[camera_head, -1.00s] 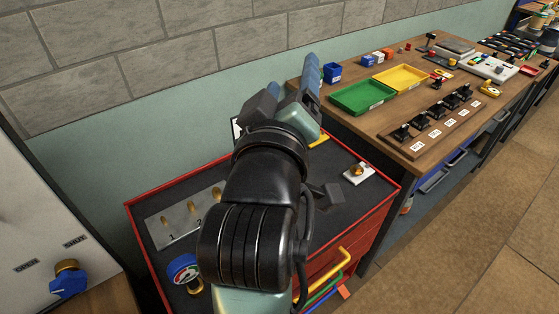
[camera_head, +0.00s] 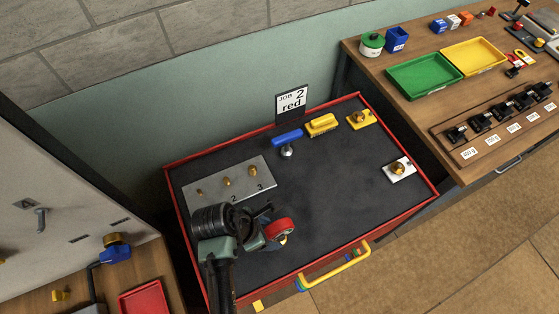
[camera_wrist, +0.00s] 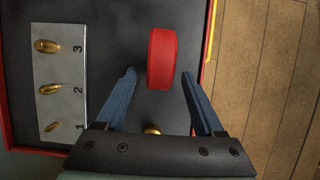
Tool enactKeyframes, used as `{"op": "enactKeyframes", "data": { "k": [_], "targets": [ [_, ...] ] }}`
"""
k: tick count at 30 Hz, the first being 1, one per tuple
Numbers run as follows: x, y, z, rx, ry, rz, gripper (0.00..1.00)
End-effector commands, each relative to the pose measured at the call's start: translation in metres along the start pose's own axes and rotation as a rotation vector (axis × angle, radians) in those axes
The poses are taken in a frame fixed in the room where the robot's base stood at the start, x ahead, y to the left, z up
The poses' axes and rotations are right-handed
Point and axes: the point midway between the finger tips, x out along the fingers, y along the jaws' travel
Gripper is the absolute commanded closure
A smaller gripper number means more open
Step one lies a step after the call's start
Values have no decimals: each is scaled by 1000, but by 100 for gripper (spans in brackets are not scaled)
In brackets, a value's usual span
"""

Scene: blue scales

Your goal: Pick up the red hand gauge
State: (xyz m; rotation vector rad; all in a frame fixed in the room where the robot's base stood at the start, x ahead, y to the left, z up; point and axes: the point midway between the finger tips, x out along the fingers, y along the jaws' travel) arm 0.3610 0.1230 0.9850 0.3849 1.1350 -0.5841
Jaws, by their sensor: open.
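The red hand gauge (camera_head: 280,230) is a round, thick red disc near the front left of the dark cart top. In the wrist view the red gauge (camera_wrist: 161,58) shows edge-on, with a small brass part (camera_wrist: 152,130) nearer the gripper. My gripper (camera_head: 264,226) is low over the cart, right beside the gauge. In the wrist view my gripper (camera_wrist: 158,76) is open, one blue finger on each side of the gauge's line. I see a gap between each finger and the red disc. The arm hides part of the gauge in the head view.
A grey plate (camera_head: 229,185) with brass pieces numbered 1 to 3 lies just behind my gripper.

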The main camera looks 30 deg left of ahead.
Motion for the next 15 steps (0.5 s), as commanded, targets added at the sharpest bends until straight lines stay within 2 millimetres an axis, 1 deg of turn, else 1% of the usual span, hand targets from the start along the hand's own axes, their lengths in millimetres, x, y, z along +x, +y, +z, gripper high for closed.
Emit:
{"op": "enactKeyframes", "data": {
  "k": [3,10,15],
  "targets": [
    [12,1,0,1,0,1,30],
    [26,0,-1,3,0,0,30],
    [47,-1,-4,2,1,0,30]
  ]
}}
